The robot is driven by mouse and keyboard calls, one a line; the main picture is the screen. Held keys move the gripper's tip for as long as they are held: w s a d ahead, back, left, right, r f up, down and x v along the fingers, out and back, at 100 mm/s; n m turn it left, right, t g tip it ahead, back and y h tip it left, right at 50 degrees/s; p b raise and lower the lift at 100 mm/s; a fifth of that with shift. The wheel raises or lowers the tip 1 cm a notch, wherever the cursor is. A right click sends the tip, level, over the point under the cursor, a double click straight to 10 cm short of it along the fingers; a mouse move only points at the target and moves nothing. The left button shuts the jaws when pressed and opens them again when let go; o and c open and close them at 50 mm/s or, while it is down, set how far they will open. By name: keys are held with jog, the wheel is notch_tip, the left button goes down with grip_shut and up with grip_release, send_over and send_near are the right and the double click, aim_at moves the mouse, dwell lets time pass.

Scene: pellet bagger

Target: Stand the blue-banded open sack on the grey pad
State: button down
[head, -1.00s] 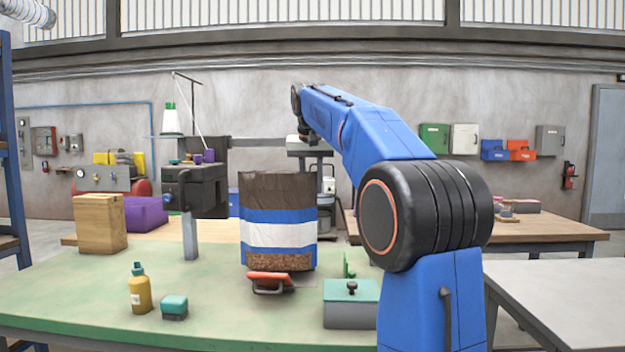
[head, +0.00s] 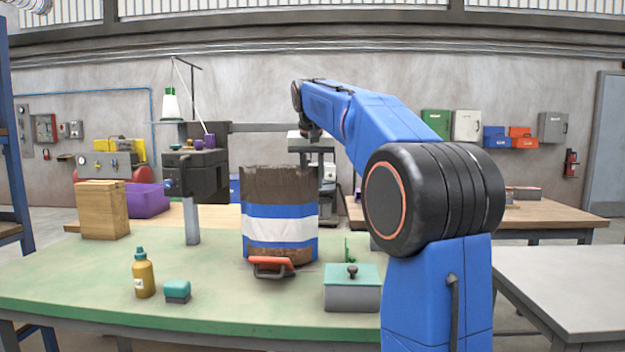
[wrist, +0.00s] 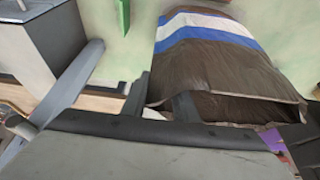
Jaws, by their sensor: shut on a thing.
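The sack (head: 281,225) is dark brown with blue-white-blue bands. It stands nearly upright over the green bench in the head view, its base partly behind a red-handled tool (head: 272,265). In the wrist view the banded sack (wrist: 208,75) shows its open mouth towards the camera. My gripper (wrist: 160,100) is shut on the sack's rim, one finger inside the mouth and one outside. In the head view the fingers are hidden behind the sack. A greyish patch (head: 308,267) shows at the sack's base, perhaps the pad. I cannot tell whether the sack touches it.
A grey box with a teal lid (head: 352,290) stands right of the sack. A yellow bottle (head: 143,275) and a teal-topped block (head: 177,291) are at front left. A wooden block (head: 103,210) and the black sewing head (head: 197,175) stand behind left. The bench's front left is mostly clear.

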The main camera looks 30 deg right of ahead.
jog(key=shift+f, duration=0.3)
jog(key=c, duration=1.3)
grip_release()
jog(key=shift+c, duration=0.2)
jog(key=shift+f, duration=0.1)
jog(key=v, duration=1.8)
jog(key=s+a+f+n+y, duration=0.1)
jog(key=s+a+f, duration=0.3)
jog(key=s+f, duration=0.7)
jog(key=s+a+f+n, duration=0.3)
jog(key=s+f, duration=0.8)
jog(key=f, duration=1)
jog(key=s+a+f+n+t+y, duration=0.1)
jog(key=s+a+f+n, duration=0.1)
jog(key=s+a+f, duration=0.5)
jog(key=s+f, duration=0.5)
jog(key=f, duration=0.5)
jog(key=shift+a+n+y, duration=0.25)
jog(key=shift+n+y, duration=0.05)
jog(key=shift+n, duration=0.1)
